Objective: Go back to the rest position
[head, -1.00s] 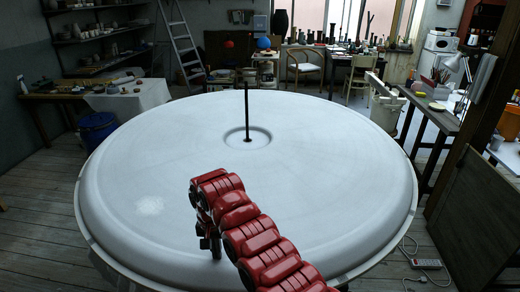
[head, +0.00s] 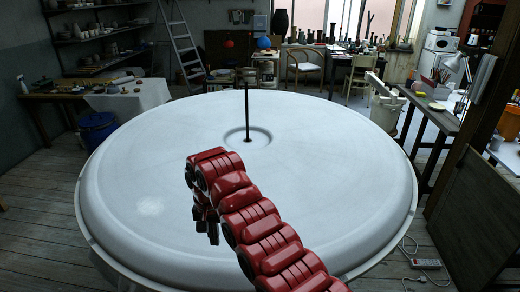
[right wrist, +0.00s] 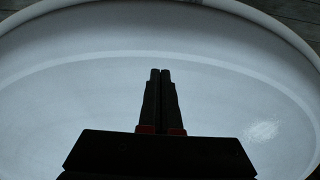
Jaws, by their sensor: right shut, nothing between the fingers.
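My right arm, red and segmented, reaches in from the lower right of the head view over the big white round plaster form (head: 330,170). My right gripper (head: 213,238) hangs down from its end over the near left part of the form. In the right wrist view the two dark fingers of this gripper (right wrist: 160,72) are together and hold nothing, with the white surface (right wrist: 60,90) beyond them. The gap between fingertips and surface is hard to judge. My left gripper is in neither view.
A dark upright rod (head: 247,112) stands in a shallow round recess at the form's centre. A blue bin (head: 98,132) and a side table (head: 35,97) are at the left. A workbench (head: 432,112) and a power strip (head: 426,264) are at the right. The form's top is otherwise clear.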

